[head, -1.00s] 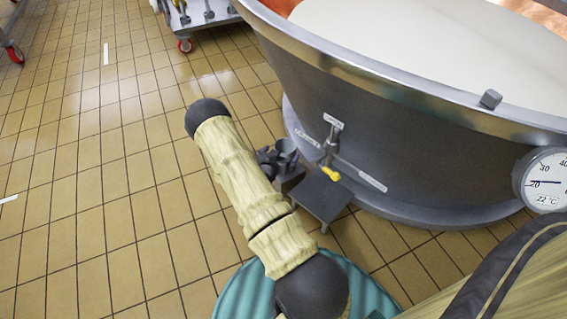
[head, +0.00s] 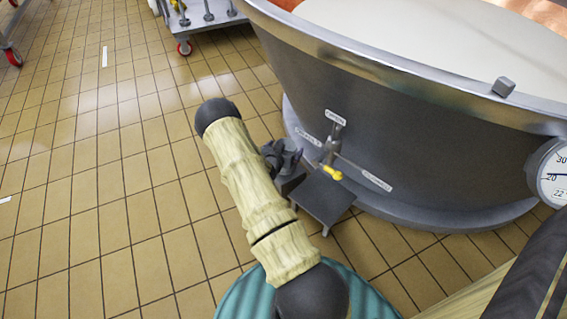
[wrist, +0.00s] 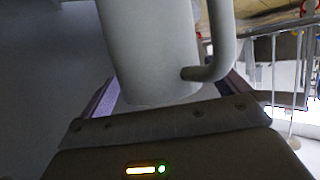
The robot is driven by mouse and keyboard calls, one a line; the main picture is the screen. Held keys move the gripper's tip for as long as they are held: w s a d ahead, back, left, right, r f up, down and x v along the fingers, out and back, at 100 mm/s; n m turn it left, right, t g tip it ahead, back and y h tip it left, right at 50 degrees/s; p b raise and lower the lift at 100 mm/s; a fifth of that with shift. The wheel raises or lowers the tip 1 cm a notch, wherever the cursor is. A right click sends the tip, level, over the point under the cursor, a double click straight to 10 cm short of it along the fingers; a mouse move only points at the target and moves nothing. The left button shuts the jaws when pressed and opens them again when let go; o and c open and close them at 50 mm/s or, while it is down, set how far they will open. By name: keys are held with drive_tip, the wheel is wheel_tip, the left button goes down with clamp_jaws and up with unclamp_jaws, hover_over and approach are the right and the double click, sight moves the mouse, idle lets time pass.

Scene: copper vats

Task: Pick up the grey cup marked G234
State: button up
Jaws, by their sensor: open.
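A light grey cup (wrist: 155,50) with a curved handle on its right fills the upper middle of the wrist view. It stands between the two fingers of my gripper (head: 281,157), which is open around it, with a finger on each side. I cannot tell whether either finger touches the cup. No marking G234 can be read on the part that shows. In the head view my dark gripper is small, partly behind my arm, and largely covers the cup.
A big steel vat (head: 420,150) of white liquid stands close to the right, with a tap and yellow handle (head: 332,173). A low dark stand (head: 322,197) is below the tap. A wheeled cart (head: 205,14) is at the back.

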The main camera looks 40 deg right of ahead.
idle(0.4)
drive_tip(key=c, duration=1.4)
drive_tip(key=shift+r, duration=0.1)
wheel_tip(320, 180, up, 10)
drive_tip(key=p, duration=0.6)
